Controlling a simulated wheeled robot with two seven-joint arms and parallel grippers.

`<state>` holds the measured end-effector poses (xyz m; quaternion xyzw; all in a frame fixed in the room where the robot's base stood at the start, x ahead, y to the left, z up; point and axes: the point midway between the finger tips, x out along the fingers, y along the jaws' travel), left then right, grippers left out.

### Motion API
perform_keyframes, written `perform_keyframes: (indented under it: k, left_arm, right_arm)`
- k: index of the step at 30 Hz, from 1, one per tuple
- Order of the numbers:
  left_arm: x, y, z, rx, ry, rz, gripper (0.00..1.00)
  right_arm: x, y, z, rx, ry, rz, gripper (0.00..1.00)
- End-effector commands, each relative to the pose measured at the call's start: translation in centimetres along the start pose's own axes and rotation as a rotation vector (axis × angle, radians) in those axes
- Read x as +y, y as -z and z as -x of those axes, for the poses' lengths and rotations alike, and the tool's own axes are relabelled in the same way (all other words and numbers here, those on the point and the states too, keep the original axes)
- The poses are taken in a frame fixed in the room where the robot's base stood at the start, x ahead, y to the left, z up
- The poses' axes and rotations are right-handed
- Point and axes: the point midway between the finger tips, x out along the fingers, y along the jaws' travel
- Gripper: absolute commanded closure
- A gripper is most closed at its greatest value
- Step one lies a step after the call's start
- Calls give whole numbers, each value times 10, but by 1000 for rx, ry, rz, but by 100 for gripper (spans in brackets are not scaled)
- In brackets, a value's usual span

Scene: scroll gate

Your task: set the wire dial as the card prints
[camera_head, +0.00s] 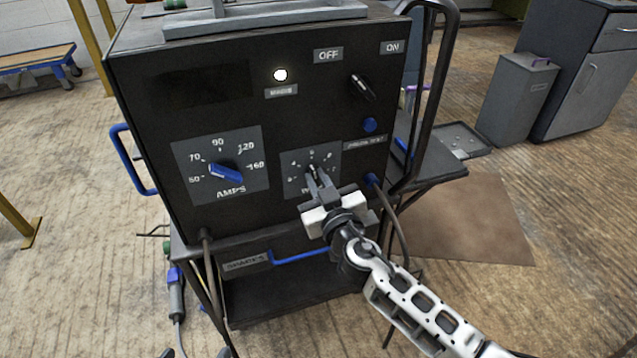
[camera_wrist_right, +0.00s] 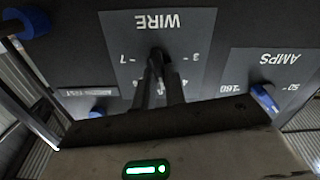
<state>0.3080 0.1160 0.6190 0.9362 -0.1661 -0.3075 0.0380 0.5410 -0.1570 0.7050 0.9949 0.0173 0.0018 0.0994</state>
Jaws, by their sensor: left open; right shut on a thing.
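The wire dial is a black knob (camera_head: 312,170) on a grey numbered plate (camera_head: 295,187), low on the right of the dark machine's front. My right gripper (camera_head: 316,181) is shut on this knob. The right wrist view shows the knob (camera_wrist_right: 156,60) between the fingers, with the WIRE plate upside down. The fingers hide some of the numbers, and I cannot tell exactly which number the knob points at. My left gripper (camera_head: 196,353) shows only as two dark, parted tips at the bottom edge, apart from the machine. I make out no printed card.
A blue AMPS knob (camera_head: 226,173) sits left of the wire dial. Above are a lit white lamp (camera_head: 280,75), an OFF/ON switch (camera_head: 362,87) and a blue button (camera_head: 369,124). A cable (camera_head: 390,212) hangs beside my right gripper. A blue-banded tool (camera_head: 176,292) hangs lower left.

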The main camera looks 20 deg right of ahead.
Motion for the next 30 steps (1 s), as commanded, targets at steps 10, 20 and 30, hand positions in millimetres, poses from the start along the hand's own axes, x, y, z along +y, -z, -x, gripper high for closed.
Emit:
perform_keyframes:
  k: [10,20,30]
  left_arm:
    - [0,-8,-14,-20,-12,-2,22]
    - [2,-11,-15,-26,-18,0,22]
    - [2,-10,-15,-25,-18,1,22]
  right_arm:
    - [-2,-1,0,0,0,304,100]
    - [-2,-1,0,-2,-1,544,100]
    - [-3,-1,0,-2,-1,659,100]
